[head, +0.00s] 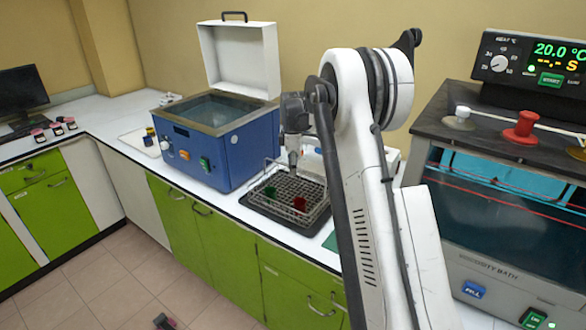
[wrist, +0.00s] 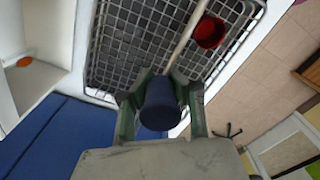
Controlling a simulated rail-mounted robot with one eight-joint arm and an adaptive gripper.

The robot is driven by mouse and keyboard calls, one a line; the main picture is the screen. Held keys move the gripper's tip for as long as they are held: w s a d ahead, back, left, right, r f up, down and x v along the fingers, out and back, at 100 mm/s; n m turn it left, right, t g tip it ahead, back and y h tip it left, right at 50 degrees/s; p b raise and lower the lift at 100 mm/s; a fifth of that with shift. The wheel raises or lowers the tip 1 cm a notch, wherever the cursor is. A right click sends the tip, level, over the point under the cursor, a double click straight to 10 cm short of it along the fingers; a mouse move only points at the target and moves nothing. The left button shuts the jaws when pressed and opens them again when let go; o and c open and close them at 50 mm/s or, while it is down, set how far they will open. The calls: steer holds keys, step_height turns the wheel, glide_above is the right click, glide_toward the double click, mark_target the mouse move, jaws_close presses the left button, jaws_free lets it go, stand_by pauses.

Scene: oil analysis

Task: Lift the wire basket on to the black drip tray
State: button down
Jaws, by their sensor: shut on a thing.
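The wire basket (head: 313,214) is a grey mesh frame over the black drip tray (head: 256,206) on the white bench; whether it rests fully on the tray I cannot tell. It holds a red cup (head: 299,203) and a green one (head: 269,192). In the wrist view the basket's mesh (wrist: 135,45) fills the top, with the red cup (wrist: 210,32) at its right. My gripper (head: 293,158) is above the basket. In the wrist view my gripper (wrist: 160,98) is shut on a dark blue grip (wrist: 160,108), in line with a pale rod (wrist: 186,38) over the basket.
The blue bath (head: 210,150) with its white lid (head: 240,60) raised stands left of the basket. The viscosity bath (head: 500,230) stands at the right. A white tray (head: 132,138) with small bottles lies left of the blue bath. The bench's front edge is close to the drip tray.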

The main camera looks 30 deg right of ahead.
steer(key=c, duration=1.6)
jaws_free()
steer(key=shift+c, duration=0.2)
step_height(320, 180, up, 12)
steer(key=shift+r, duration=0.1)
